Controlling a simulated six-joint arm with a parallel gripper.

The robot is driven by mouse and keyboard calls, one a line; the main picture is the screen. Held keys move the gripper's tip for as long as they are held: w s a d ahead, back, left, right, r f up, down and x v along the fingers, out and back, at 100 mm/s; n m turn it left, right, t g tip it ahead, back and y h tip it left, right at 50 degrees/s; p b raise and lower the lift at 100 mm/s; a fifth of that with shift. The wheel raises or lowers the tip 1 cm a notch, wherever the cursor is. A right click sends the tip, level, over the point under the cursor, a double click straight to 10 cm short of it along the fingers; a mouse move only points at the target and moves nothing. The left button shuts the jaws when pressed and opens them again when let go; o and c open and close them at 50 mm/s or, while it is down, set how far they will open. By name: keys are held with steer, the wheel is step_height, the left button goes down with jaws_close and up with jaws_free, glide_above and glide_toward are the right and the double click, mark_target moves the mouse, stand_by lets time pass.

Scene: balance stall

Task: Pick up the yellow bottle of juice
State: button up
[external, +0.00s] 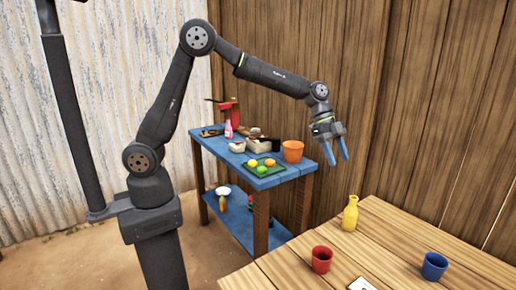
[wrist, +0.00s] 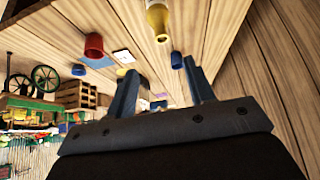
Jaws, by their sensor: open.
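The yellow bottle of juice (external: 350,214) stands upright near the far left edge of the wooden table (external: 405,238) in the external view. In the wrist view the yellow bottle (wrist: 158,20) shows at the top, partly cut off by the frame edge. My gripper (external: 336,160) is open and empty, pointing down, above and a little left of the bottle in the external view. It is apart from the bottle. In the wrist view both blue fingers of my gripper (wrist: 159,80) show, with nothing between them held.
A red cup (external: 321,260), a blue cup (external: 434,266) and a white card (external: 361,285) are on the wooden table. A blue shelf table (external: 285,176) with an orange bucket (external: 293,151) and several items stands behind. A plank wall (external: 420,90) rises at the back.

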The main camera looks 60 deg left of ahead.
mark_target(353, 197)
steer(key=x, duration=1.1)
steer(key=shift+d+f, duration=0.1)
steer(key=shift+f, duration=0.1)
steer(key=shift+d+x, duration=0.2)
steer(key=shift+x, duration=2.45)
steer(key=shift+w+r, duration=0.1)
steer(key=shift+r, duration=0.1)
jaws_close()
